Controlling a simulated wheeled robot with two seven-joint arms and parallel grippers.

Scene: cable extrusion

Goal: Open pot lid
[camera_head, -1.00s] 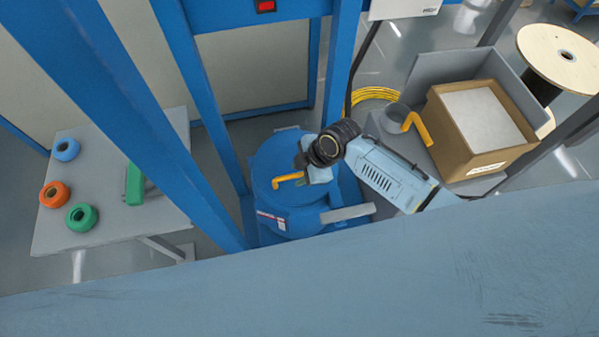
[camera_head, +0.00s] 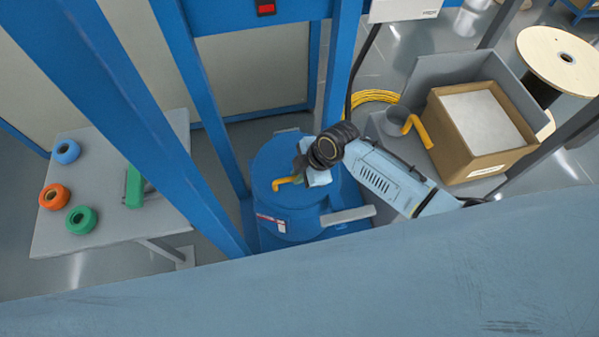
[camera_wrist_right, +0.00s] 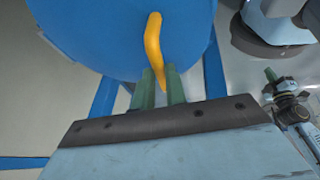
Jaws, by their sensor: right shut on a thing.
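The blue pot (camera_head: 285,222) stands inside the blue frame, with its round blue lid (camera_head: 268,165) on top. A yellow handle (camera_head: 285,182) shows on the lid. My right gripper (camera_head: 300,177) reaches in from the right over the lid, and my wrist hides part of it. In the right wrist view, the green fingers of my right gripper (camera_wrist_right: 160,88) are shut on the lower end of the yellow handle (camera_wrist_right: 153,42). The blue lid (camera_wrist_right: 105,35) fills the top of that view.
Blue frame posts (camera_head: 205,100) stand left and right of the pot. A grey table (camera_head: 110,195) with coloured rolls is at left. A cardboard box (camera_head: 470,155) and a grey cup with a yellow handle (camera_head: 397,120) are at right.

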